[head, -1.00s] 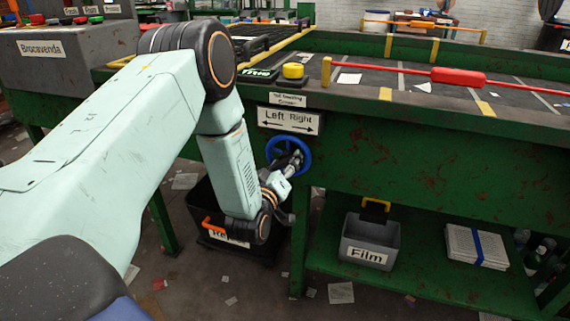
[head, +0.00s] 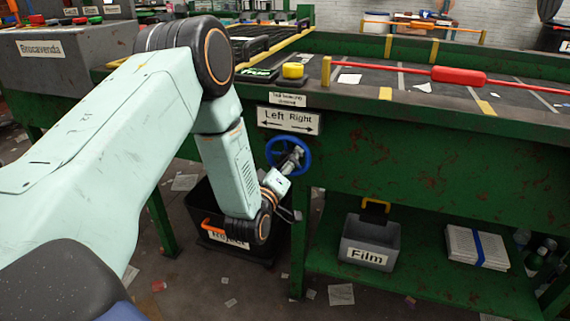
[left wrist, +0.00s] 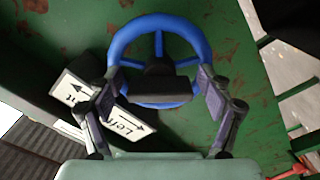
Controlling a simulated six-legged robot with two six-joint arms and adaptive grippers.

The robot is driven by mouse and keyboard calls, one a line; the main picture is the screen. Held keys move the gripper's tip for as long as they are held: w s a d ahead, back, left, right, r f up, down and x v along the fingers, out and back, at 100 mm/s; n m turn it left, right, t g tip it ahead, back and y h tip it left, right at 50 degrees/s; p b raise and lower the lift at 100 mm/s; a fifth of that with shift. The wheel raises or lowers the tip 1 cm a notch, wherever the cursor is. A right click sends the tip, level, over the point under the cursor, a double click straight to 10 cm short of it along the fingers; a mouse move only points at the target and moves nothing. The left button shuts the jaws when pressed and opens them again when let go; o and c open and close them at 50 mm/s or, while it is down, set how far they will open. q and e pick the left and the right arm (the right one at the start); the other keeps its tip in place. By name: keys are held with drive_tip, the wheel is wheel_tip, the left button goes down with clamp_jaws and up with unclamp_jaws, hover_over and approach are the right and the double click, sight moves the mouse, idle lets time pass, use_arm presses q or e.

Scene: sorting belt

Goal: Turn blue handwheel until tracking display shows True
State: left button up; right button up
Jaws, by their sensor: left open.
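The blue handwheel (head: 271,149) is on the green front panel of the sorting belt, below the Left/Right arrow sign (head: 289,120). My left gripper (head: 294,158) is at the wheel. In the left wrist view the blue rim (left wrist: 117,45) and dark hub (left wrist: 158,70) face the camera, and the open fingers of my left gripper (left wrist: 160,84) stand on either side of the wheel's near part. I cannot tell whether they touch the rim. A small dark display (head: 257,73) on the belt edge carries pale letters that look like "True". My right gripper is out of view.
A yellow button (head: 293,70) sits beside the display. A dark reject bin (head: 262,243) stands on the floor beneath my left wrist. A grey Film bin (head: 370,242) and a paper stack (head: 476,247) are on the lower shelf. A red bar (head: 460,76) crosses the belt.

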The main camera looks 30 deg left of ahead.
use_arm(q)
drive_tip(key=v, duration=1.2)
idle(0.6)
drive_tip(key=x, duration=1.2)
drive_tip(key=shift+w, duration=0.15)
drive_tip(key=shift+m, duration=0.6)
